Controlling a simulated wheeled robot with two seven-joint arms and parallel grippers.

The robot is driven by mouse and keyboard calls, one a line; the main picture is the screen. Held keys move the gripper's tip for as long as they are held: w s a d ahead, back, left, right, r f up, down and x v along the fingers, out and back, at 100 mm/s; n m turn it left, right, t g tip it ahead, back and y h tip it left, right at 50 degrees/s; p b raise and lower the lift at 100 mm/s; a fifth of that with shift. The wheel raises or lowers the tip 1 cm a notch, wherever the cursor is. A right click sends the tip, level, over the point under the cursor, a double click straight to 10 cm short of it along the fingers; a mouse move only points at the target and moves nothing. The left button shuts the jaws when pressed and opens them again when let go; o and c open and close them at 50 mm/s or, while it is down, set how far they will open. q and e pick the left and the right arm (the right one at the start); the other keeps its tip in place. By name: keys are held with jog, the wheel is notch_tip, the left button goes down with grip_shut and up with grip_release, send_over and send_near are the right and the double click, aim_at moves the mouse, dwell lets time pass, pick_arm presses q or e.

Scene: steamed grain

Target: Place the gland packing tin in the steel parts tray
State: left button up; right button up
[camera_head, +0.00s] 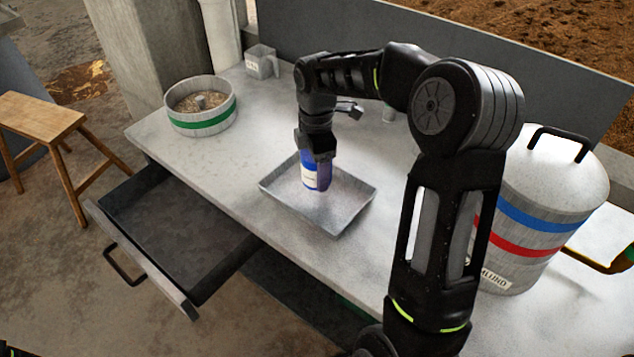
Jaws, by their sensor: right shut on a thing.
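The gland packing tin (312,181) is a blue-purple can with a pale label and a yellowish band. The steel parts tray (347,221) is a shallow grey rectangular tray on the bench. My right gripper (317,158) points down from above and is shut on the upper part of the tin. The tin is upright within the tray's outline. I cannot tell whether its base touches the tray floor. The gripper and wrist hide the top of the tin. My left gripper does not show.
The grey bench (258,133) has an open drawer (175,230) at its front left. A round container with a green band (201,118) holds grain at the back left. A large lidded drum (545,200) stands at right. A wooden stool (45,122) is on the floor.

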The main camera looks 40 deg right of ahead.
aim_at(317, 194)
jog(key=shift+f, duration=2.5)
jog(key=shift+f, duration=0.2)
jog(key=o, duration=1.7)
notch_tip(317, 194, up, 12)
jog(key=shift+r, duration=0.2)
